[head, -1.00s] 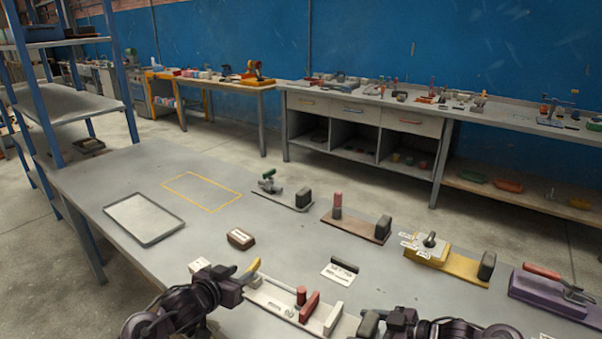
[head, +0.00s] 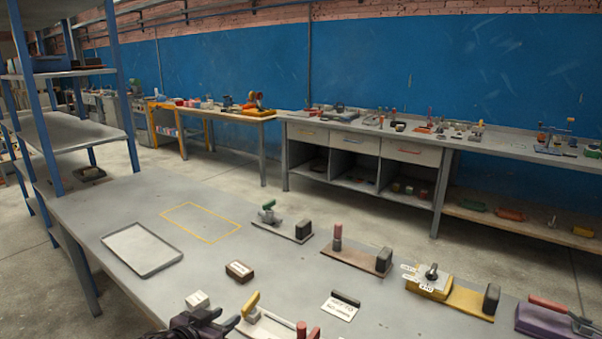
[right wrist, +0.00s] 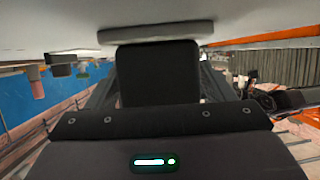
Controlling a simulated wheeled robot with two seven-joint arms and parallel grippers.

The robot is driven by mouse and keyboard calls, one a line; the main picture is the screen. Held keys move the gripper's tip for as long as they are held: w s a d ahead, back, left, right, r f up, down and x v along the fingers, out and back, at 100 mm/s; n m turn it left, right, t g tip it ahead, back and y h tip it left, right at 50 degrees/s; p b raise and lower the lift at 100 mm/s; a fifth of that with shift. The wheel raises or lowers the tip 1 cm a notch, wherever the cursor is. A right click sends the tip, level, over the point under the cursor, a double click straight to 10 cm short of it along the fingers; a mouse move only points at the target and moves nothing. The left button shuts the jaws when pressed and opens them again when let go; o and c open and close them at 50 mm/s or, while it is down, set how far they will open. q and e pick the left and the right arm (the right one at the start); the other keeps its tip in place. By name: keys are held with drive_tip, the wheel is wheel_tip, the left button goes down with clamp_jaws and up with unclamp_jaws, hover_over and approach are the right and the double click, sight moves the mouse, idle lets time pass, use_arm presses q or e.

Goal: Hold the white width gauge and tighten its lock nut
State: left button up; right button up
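The white width gauge (head: 262,328) lies at the bottom edge of the head view, mostly cut off. Its yellow-tipped lever (head: 250,304) and red knob (head: 301,330) show. I cannot make out the lock nut. My left gripper (head: 224,321) is just left of the lever; its fingers look apart, with nothing seen between them. My right gripper is out of the head view. In the right wrist view, a black block (right wrist: 158,72) under a grey slab (right wrist: 155,33) stands centred right before the gripper body. Whether the fingers grip it cannot be told.
A labelled card (head: 339,308), a small white block (head: 197,299) and a brown block (head: 239,271) lie near the gauge. Other fixtures, one yellow (head: 468,301), stand behind and right. A grey tray (head: 142,250) and a yellow outlined area (head: 201,222) are left, with bare table around.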

drive_tip(key=shift+o, duration=1.4)
drive_tip(key=shift+d, duration=0.1)
